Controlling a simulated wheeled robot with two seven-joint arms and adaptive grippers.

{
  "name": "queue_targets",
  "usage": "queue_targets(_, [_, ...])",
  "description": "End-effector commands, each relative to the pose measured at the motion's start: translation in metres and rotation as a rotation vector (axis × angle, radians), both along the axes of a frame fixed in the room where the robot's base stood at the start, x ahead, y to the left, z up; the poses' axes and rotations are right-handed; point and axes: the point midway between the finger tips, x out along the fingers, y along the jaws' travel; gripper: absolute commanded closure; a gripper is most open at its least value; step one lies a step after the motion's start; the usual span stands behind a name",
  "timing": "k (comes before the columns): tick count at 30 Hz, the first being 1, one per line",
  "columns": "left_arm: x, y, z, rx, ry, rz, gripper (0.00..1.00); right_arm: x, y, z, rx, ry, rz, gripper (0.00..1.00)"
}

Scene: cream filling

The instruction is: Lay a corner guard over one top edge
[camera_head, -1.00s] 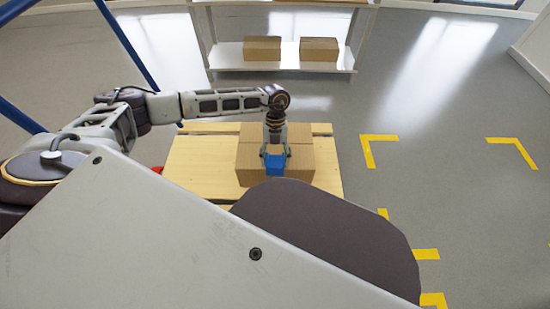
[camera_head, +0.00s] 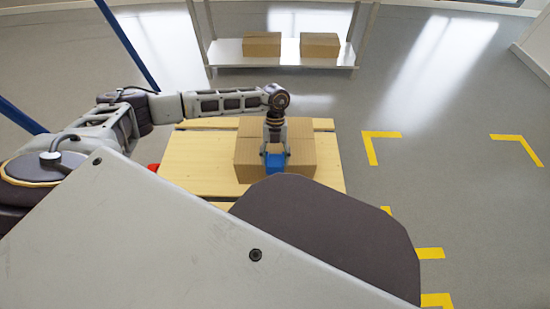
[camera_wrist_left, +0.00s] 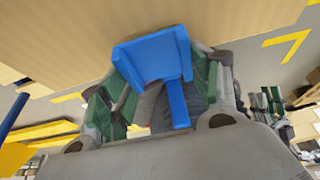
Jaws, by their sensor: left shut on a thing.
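A closed cardboard box (camera_head: 302,147) stands on a pale wooden pallet (camera_head: 195,160). My left gripper (camera_head: 275,154) points down over the box's near side and is shut on a blue corner guard (camera_head: 274,164). The guard is at the box's near top edge, around the middle; whether it touches cannot be told. In the left wrist view the guard (camera_wrist_left: 153,57) sits between the green-padded fingers (camera_wrist_left: 170,82), with the box's cardboard face (camera_wrist_left: 230,18) close behind it. My right gripper is not in view.
A shelf (camera_head: 230,52) at the back carries two cardboard boxes (camera_head: 262,45). Yellow floor markings (camera_head: 367,150) lie to the right, with clear floor around them. A blue post (camera_head: 130,45) stands at left. A small red thing (camera_head: 153,167) shows beside the pallet's left edge.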

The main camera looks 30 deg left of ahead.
Motion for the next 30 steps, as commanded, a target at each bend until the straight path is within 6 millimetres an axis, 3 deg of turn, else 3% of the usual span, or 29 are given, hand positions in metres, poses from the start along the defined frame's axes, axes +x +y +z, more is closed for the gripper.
queue_targets(10, [0.0039, 0.0016, -0.0029, 0.0, 0.0, 0.0, 0.62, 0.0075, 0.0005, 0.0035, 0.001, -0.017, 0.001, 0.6])
queue_targets(30, [0.008, 0.0032, -0.006, -0.001, 0.001, -0.001, 0.62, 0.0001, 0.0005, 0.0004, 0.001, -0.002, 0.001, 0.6])
